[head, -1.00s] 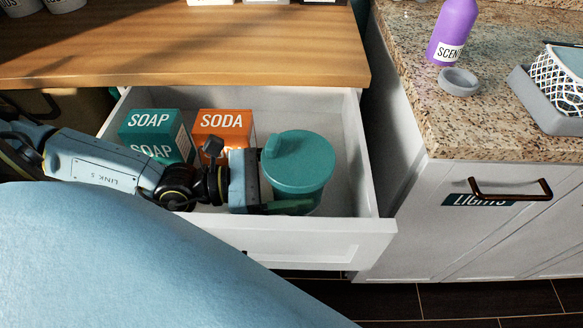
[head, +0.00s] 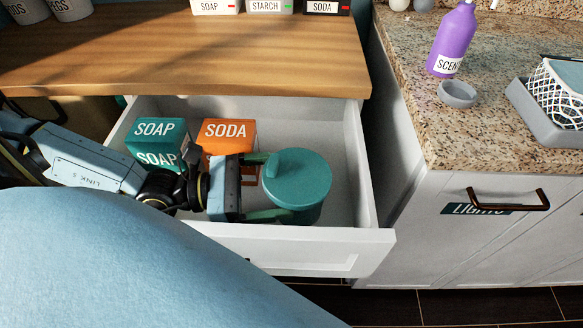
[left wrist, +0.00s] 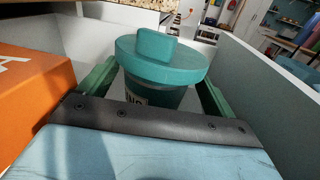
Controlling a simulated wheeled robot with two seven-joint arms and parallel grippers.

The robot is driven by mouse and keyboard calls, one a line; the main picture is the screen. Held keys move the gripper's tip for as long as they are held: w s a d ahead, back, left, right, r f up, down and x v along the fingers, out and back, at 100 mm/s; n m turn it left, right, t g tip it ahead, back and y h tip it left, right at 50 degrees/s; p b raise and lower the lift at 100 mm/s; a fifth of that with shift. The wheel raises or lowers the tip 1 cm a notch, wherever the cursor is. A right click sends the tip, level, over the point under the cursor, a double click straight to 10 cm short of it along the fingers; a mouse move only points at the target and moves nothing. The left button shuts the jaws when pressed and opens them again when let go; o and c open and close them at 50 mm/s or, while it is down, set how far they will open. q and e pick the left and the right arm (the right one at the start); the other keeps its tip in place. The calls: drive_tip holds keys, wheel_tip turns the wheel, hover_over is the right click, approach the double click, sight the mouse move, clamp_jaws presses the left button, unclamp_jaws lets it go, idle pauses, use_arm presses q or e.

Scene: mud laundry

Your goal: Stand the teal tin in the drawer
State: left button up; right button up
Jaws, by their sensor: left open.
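The teal tin (head: 297,186) stands upright inside the open white drawer (head: 310,246), in its front right part. Its lid with a raised knob faces up, and its base is hidden by the drawer front. My left gripper (head: 276,187) is open, reaching in from the left, with one green finger on the far side of the tin and one on the near side. The left wrist view shows the tin (left wrist: 158,70) between the two spread fingers, its pale label partly hidden. I cannot tell whether a finger still touches it. My right gripper is not in view.
A teal SOAP box (head: 157,140) and an orange SODA box (head: 229,134) stand in the drawer behind my left gripper. The wooden counter (head: 190,50) overhangs the drawer's back. A granite counter (head: 420,100) with a purple bottle (head: 455,40) stands right. Drawer floor right of the tin is clear.

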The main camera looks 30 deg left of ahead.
use_arm(q)
drive_tip(key=shift+v, duration=1.9)
